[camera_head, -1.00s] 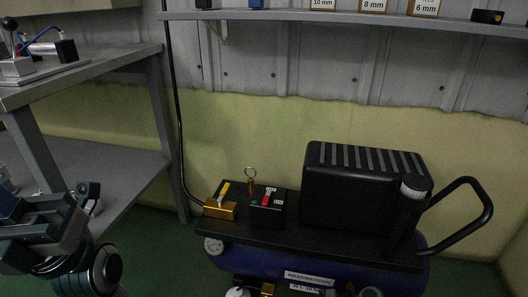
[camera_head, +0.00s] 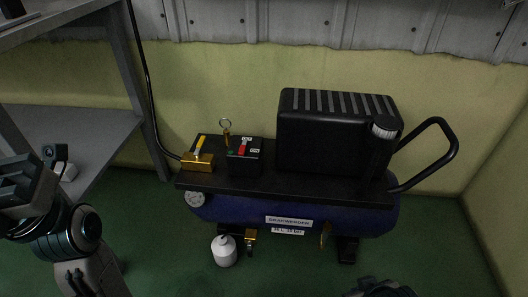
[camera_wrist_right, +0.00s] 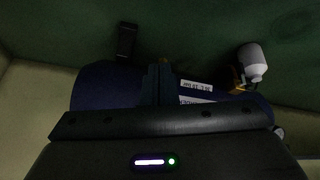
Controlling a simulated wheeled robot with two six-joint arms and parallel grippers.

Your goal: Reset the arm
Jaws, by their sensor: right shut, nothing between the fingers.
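My left gripper (camera_head: 30,180) is at the left edge of the head view, in front of the grey bench's lower shelf. Whether its jaws are open or shut is not clear. My right arm shows only as a dark piece at the bottom edge, right of centre, in the head view. In the right wrist view my right gripper (camera_wrist_right: 158,84) is shut and empty. It shows against the dark blue tank of the air compressor (camera_head: 300,214), which also shows in the wrist view (camera_wrist_right: 100,88). No contact can be made out.
The compressor carries a black motor housing (camera_head: 335,135), a black handle (camera_head: 450,150), a brass valve with yellow lever (camera_head: 199,160) and a switch box (camera_head: 244,157). A white bottle (camera_head: 224,251) hangs below its tank. The grey bench (camera_head: 85,135) stands left. Green floor is open in front.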

